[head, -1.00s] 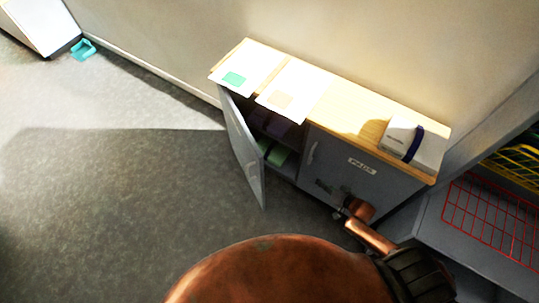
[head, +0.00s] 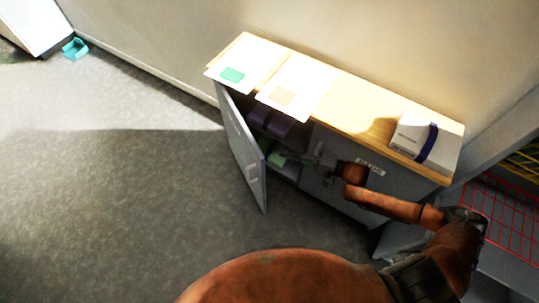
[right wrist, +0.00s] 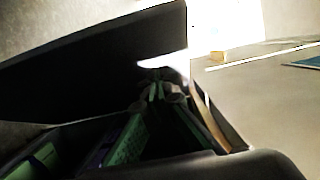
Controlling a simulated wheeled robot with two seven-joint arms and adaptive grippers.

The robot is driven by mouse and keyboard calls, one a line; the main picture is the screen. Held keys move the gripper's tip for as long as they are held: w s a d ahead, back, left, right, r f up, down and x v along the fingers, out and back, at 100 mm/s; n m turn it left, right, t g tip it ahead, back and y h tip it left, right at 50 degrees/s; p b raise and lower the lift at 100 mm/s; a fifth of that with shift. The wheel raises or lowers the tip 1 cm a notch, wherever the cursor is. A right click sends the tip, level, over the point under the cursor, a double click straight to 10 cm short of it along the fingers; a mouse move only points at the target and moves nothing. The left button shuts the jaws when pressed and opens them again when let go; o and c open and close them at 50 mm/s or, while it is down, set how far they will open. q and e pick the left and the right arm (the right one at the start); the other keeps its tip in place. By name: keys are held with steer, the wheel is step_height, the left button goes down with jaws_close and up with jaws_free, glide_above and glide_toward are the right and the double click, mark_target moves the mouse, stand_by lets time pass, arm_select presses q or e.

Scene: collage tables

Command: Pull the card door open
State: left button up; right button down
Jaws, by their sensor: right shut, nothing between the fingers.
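The grey cabinet's left door (head: 243,150) stands well open, swung out over the floor. Its handle shows near the free edge; no label on it can be read. The cabinet's right door (head: 335,188) is closed and bears a label partly covered by my arm. My right gripper (head: 318,158) is shut and empty, in front of the cabinet near the right door's handle side and apart from the left door. In the right wrist view the gripper (right wrist: 158,88) shows in front of the opening, with the dark open door (right wrist: 90,65) at left. My left gripper is out of view.
Green boxes (head: 277,159) and purple boxes (head: 279,124) stand on the shelves inside. White sheets (head: 297,84) and a white box with a blue band (head: 410,135) lie on top. A red wire basket (head: 502,215) is at right. Floor left of the door is clear.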

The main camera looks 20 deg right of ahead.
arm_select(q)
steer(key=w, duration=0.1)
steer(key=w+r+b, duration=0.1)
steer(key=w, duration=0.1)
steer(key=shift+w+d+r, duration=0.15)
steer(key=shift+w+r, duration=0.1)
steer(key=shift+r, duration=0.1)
arm_select(e)
steer(key=w+a, duration=0.1)
steer(key=a, duration=0.5)
steer(key=shift+w+a, duration=0.15)
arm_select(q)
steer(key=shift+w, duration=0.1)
